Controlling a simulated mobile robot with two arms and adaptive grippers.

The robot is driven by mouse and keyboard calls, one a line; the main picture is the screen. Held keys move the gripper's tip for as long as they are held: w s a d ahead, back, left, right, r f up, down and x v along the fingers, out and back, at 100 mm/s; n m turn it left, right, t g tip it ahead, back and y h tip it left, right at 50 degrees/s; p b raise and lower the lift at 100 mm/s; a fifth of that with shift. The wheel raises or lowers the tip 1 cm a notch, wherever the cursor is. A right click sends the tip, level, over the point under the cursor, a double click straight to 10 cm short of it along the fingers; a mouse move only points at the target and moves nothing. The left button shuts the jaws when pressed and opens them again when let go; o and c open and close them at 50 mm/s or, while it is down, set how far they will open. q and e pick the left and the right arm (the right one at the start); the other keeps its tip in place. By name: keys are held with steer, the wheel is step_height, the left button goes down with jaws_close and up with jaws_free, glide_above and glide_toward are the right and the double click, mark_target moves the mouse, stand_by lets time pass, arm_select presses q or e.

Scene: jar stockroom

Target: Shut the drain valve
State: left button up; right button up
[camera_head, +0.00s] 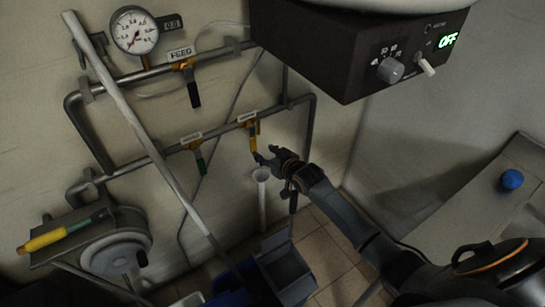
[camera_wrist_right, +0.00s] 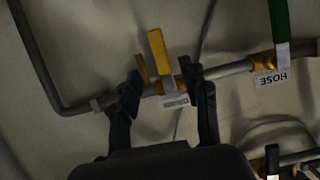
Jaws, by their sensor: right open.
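The valve with the yellow handle (camera_head: 254,135) sits on the lower wall pipe, right of the valve with the green handle (camera_head: 201,162). The yellow handle hangs down, across the pipe. Its label is too small to read. In the right wrist view, which is upside down, the yellow handle (camera_wrist_right: 157,48) points up from the pipe, and the green handle (camera_wrist_right: 282,22) has a HOSE label. My right gripper (camera_head: 265,155) is open and empty, close to the yellow handle's lower end. In the wrist view its fingers (camera_wrist_right: 162,78) appear either side of the valve. My left gripper is out of view.
A FEED valve with a black handle (camera_head: 194,94) and a gauge (camera_head: 135,31) are on the upper pipe. A pale pole (camera_head: 140,125) leans across the pipes. A white drain tube (camera_head: 262,200) stands below the yellow handle. A control box (camera_head: 350,65) showing OFF overhangs above.

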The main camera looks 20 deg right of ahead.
steer(key=shift+v, duration=2.05)
steer(key=s+a+f+g, duration=0.3)
steer(key=s+a+f, duration=0.1)
steer(key=s, duration=0.4)
steer(key=s+a+r+g+h, duration=0.15)
steer(key=s+g, duration=0.55)
steer(key=s, duration=2.2)
step_height(320, 180, down, 27)
steer(key=g, duration=0.1)
steer(key=s+d+f+n+g, duration=0.1)
steer(key=s+d+f, duration=0.1)
steer(key=s+f, duration=1.4)
steer(key=shift+s+d, duration=0.3)
steer(key=shift+s, duration=0.3)
